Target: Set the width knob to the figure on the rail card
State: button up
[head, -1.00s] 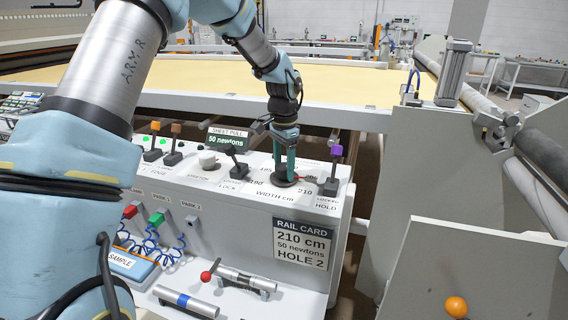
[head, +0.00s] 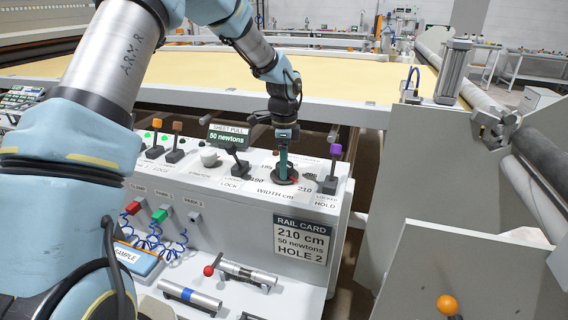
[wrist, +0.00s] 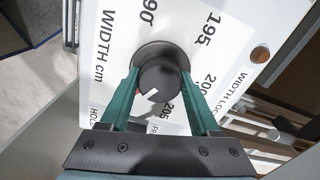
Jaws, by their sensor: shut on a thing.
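The rail card (head: 300,241) on the console's front reads 210 cm, 50 newtons, HOLE 2. The black width knob (head: 287,181) sits on the console top above the words WIDTH cm, with 210 printed to its right. My gripper (head: 283,172) points down and is shut on the knob. In the wrist view the green fingers of my gripper (wrist: 161,82) clasp the knob (wrist: 158,75) from both sides. Its white mark points to the lower left of the picture. The figures 195, 200 and 205 show around it; the scale near the mark is partly hidden by a finger.
A purple-topped hold lever (head: 332,168) stands close to the right of the knob. The sheet pull display (head: 228,135) behind reads 50 newtons.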

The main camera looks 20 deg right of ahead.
dwell(0.4)
jog(key=o, duration=1.4)
jog(key=shift+c, duration=0.2)
notch_tip(320, 180, up, 11)
jog(key=b, duration=0.2)
jog(key=shift+f, duration=0.15)
